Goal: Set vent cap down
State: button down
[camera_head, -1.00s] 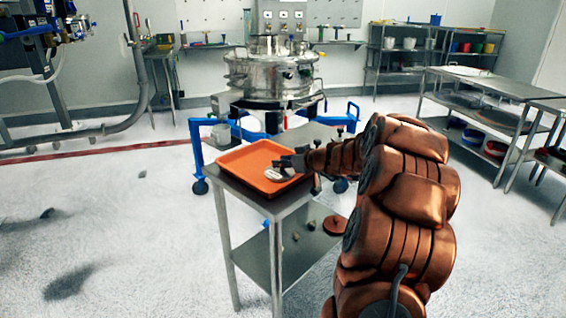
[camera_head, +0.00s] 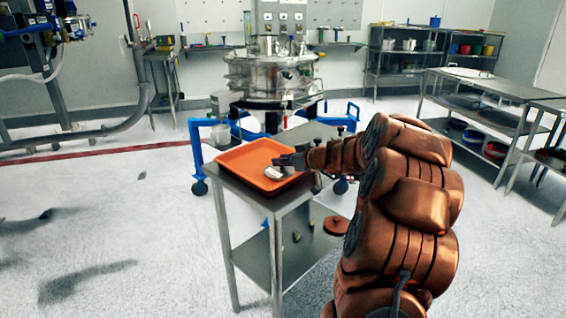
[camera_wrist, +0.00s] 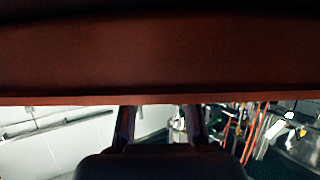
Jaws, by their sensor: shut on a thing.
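A small pale, silvery vent cap (camera_head: 273,173) shows in the head view over the right part of an orange tray (camera_head: 233,159). My gripper (camera_head: 285,163) reaches in from the right, low at the tray's right side, and is shut on the vent cap. My fingers hide part of the cap. I cannot tell whether the cap touches the tray floor. In the wrist view my two fingers (camera_wrist: 160,127) show at the lower middle; the cap cannot be made out there.
The tray lies on a steel cart (camera_head: 277,208) with a lower shelf holding small items. A steel sifter (camera_head: 270,75) on a blue wheeled frame stands behind. Steel tables (camera_head: 490,85) are at right. The left floor is clear.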

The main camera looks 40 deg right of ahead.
jog(key=shift+s+a+f, duration=0.1)
jog(key=shift+f, duration=0.65)
jog(key=shift+f+b, duration=0.15)
jog(key=shift+b, duration=0.15)
jog(key=c, duration=1.3)
grip_release()
jog(key=shift+f, duration=0.1)
jog(key=o, duration=0.3)
jog(key=shift+a+f, duration=0.1)
jog(key=shift+f, duration=0.05)
jog(key=shift+o, duration=0.5)
jog(key=shift+f, duration=0.1)
jog(key=shift+s+f, duration=0.1)
jog(key=r+p, duration=0.1)
jog(key=p, duration=0.1)
jog(key=shift+r+p, duration=0.15)
jog(key=shift+p, duration=0.2)
jog(key=v, duration=0.4)
jog(key=r+v, duration=0.1)
jog(key=v, duration=0.3)
jog(key=b+v, duration=0.1)
jog(key=v, duration=0.3)
jog(key=shift+r, duration=0.3)
